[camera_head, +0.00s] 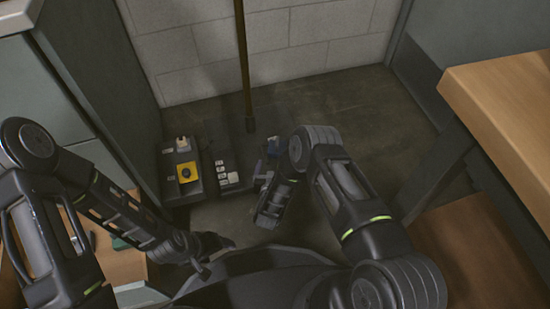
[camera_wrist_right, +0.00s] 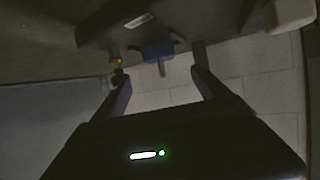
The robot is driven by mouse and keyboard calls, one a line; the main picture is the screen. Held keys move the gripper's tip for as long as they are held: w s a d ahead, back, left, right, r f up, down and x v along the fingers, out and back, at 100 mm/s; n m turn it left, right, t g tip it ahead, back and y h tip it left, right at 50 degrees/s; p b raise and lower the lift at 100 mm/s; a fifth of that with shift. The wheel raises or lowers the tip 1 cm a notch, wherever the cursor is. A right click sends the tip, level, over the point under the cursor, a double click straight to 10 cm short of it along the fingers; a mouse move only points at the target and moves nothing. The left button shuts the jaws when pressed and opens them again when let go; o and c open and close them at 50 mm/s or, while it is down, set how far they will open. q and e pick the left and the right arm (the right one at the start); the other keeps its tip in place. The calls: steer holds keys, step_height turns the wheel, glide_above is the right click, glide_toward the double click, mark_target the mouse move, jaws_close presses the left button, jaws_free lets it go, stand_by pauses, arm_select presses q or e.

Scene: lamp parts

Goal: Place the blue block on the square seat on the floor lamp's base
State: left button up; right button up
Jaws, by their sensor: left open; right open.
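The floor lamp's base (camera_head: 222,140) is a dark box on the floor, with a thin brass pole (camera_head: 243,60) rising from it. The blue block (camera_head: 272,147) shows at the base's right side, partly hidden by my right arm. In the right wrist view the blue block (camera_wrist_right: 157,52) lies against the base's dark surface (camera_wrist_right: 190,18). My right gripper (camera_wrist_right: 162,76) is open, its fingers apart on either side below the block; I cannot tell whether they touch it. The square seat cannot be made out. My left gripper (camera_head: 210,257) appears open and empty, low at left.
A second dark box (camera_head: 181,190) with a yellow square piece (camera_head: 187,172) stands left of the base. Several small white pieces (camera_head: 226,178) sit on the base's front. A wooden table (camera_head: 510,95) is at right, a grey cabinet (camera_head: 105,85) at left, and a block wall behind.

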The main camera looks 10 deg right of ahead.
stand_by(0.7)
steer(key=s+a+r+g+y, duration=0.1)
steer(key=s+r+g+y, duration=0.1)
steer(key=s, duration=0.7)
steer(key=s+a+r+n+g+y, duration=0.1)
steer(key=s+a+r+g+y, duration=0.1)
steer(key=s+g, duration=0.3)
steer(key=s+a+r+g+y, duration=0.2)
steer(key=s+g+y, duration=0.2)
steer(key=s, duration=0.9)
steer(key=shift+s+a+r, duration=0.15)
steer(key=shift+s+r, duration=0.1)
